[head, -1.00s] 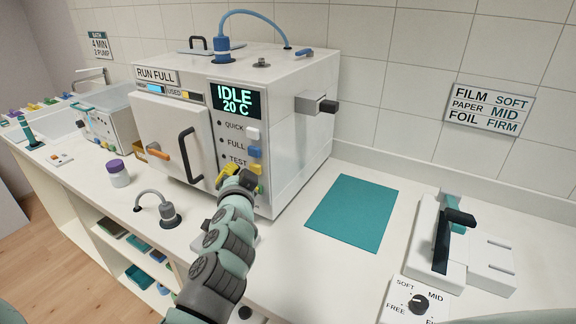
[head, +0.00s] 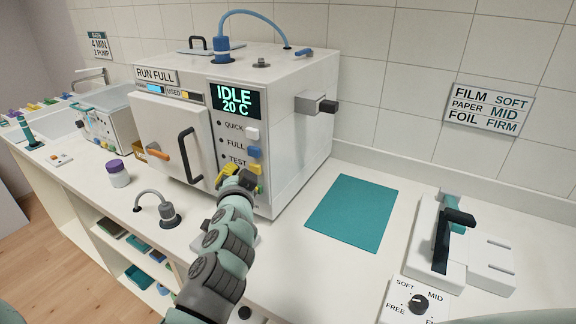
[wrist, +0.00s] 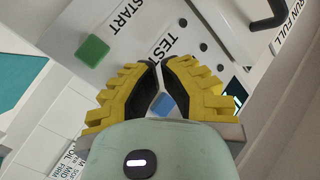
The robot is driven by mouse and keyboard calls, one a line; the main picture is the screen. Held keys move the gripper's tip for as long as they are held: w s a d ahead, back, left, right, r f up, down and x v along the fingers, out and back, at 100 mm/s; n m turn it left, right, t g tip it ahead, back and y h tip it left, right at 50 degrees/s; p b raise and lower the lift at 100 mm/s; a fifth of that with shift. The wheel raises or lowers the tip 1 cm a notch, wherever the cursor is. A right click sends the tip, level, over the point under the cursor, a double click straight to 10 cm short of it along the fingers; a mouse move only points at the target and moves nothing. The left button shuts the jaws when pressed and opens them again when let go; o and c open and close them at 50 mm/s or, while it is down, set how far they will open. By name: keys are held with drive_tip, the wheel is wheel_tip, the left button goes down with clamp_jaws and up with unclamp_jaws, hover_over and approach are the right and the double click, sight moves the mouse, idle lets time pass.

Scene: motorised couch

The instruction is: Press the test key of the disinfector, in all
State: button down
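The white disinfector (head: 290,150) stands on the counter, its display (head: 236,101) reading IDLE 20 C. Its panel has a white QUICK key (head: 253,133), a blue FULL key (head: 254,151) and a yellow key (head: 257,169) beside the TEST label (head: 238,160). My gripper (head: 228,172) is at the lower panel, close in front of the TEST row. In the wrist view my yellow fingers (wrist: 157,68) are brought together, empty, with tips by the TEST label. The blue key (wrist: 162,105) shows between them, and the green START key (wrist: 92,50) to the left. The test key is hidden there; contact cannot be told.
A teal mat (head: 350,213) and a sealer-like device (head: 445,245) lie to the right. A grey plug with a hose (head: 168,214) and a purple-capped jar (head: 117,173) stand left on the counter. The disinfector's door handle (head: 187,155) sticks out left of the panel.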

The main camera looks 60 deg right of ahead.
drive_tip(key=shift+d, duration=0.15)
drive_tip(key=shift+w+d, duration=0.1)
drive_tip(key=shift+d, duration=0.15)
drive_tip(key=shift+d+b, duration=0.55)
drive_tip(key=shift+b, duration=0.05)
idle(0.6)
idle(0.3)
drive_tip(key=shift+a, duration=0.9)
drive_tip(key=shift+p, duration=0.3)
drive_tip(key=shift+s+a+p, duration=0.15)
drive_tip(key=shift+a+p, duration=0.1)
drive_tip(key=shift+a, duration=1)
drive_tip(key=shift+s+a+p, duration=0.1)
drive_tip(key=shift+a+p, duration=0.15)
drive_tip(key=shift+a, duration=1)
